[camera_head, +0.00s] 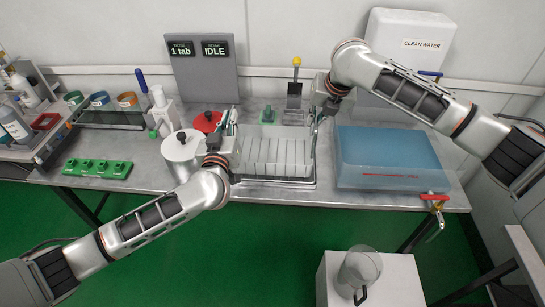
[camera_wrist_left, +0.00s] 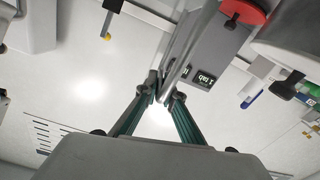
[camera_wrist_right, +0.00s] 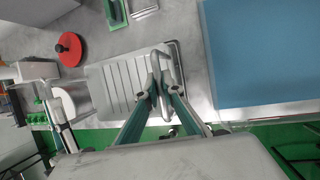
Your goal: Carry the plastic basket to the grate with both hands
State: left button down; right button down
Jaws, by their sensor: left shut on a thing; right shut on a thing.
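The plastic basket (camera_head: 264,172) appears as a pale, box-like form with metal side bars between my two grippers, at the middle of the bench. White slats show within its outline; I cannot tell whether they belong to the basket or to the grate under it. My left gripper (camera_head: 231,118) is shut on the basket's left side, and a metal bar passes between its fingers in the left wrist view (camera_wrist_left: 163,95). My right gripper (camera_head: 319,118) is shut on the right side bar, seen between its fingers in the right wrist view (camera_wrist_right: 157,92). The basket's height above the bench is unclear.
A blue water tank (camera_head: 385,158) stands close to the right. A metal pot (camera_head: 180,155) and a red round lid (camera_head: 207,122) are close to the left. Behind are a yellow-topped holder (camera_head: 296,90) and a display panel (camera_head: 203,78). A green rack (camera_head: 97,168) lies front left.

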pick_arm(q)
jog(key=c, duration=2.4)
grip_release()
jog(key=shift+a+f, duration=0.1)
jog(key=shift+f, duration=0.05)
jog(key=shift+c, duration=0.2)
pick_arm(e)
jog(key=c, duration=2.4)
grip_release()
jog(key=shift+d+f, duration=0.1)
jog(key=shift+f, duration=0.1)
jog(key=shift+c, duration=0.2)
pick_arm(q)
jog(key=shift+o, duration=1.3)
pick_arm(e)
jog(key=shift+o, duration=1.3)
jog(key=shift+r, duration=0.1)
pick_arm(q)
jog(key=s, duration=1.2)
jog(key=shift+a, duration=0.3)
pick_arm(e)
jog(key=v, duration=1.2)
jog(key=shift+s, duration=0.1)
